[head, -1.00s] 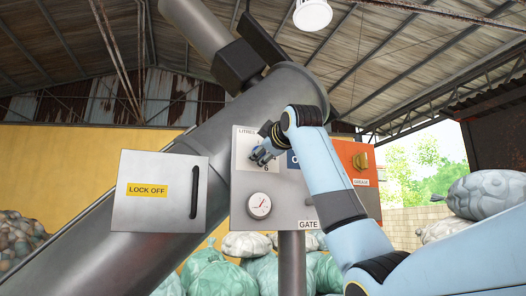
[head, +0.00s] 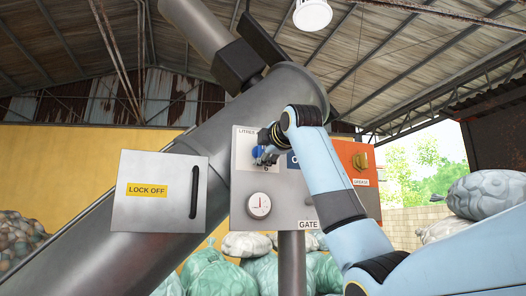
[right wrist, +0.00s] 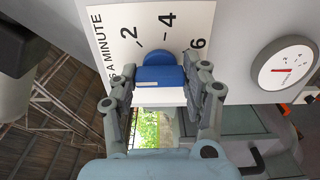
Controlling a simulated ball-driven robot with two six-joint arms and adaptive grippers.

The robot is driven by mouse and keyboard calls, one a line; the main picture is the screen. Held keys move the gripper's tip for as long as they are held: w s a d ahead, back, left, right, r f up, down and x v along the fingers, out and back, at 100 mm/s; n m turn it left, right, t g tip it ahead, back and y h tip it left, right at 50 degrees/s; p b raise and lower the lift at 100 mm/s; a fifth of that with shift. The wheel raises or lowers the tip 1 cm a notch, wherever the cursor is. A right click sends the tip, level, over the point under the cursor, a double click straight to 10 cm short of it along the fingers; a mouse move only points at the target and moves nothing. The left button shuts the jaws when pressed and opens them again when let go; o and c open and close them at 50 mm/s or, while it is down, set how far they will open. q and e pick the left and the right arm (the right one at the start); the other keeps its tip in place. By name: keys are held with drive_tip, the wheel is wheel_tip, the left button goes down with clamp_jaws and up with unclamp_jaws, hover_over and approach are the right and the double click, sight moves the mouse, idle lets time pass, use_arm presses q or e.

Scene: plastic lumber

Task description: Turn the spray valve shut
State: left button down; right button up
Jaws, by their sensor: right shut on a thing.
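The spray valve is a blue knob (head: 261,152) on a white dial plate marked "LITRES", on the grey gate panel. In the right wrist view the blue knob (right wrist: 160,75) has a raised grip bar with a pale line at one end. Its scale shows 2, 4 and 6. My right gripper (head: 265,156) is at the knob, and in the right wrist view (right wrist: 162,84) its two fingers are shut on the bar from both sides. The fingers partly cover the scale. My left gripper is not in view.
A round gauge (head: 260,205) with a red needle sits below the dial on the panel (head: 283,215). A "LOCK OFF" box (head: 150,215) stands left, before a slanted metal tube (head: 70,255). Bags lie behind.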

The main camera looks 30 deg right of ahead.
drive_tip(key=shift+f, duration=0.1)
drive_tip(key=o, duration=1.2)
drive_tip(key=shift+c, duration=0.2)
drive_tip(key=shift+s, duration=0.15)
drive_tip(key=v, duration=1.1)
drive_tip(key=shift+s+a, duration=0.25)
drive_tip(key=shift+s, duration=0.1)
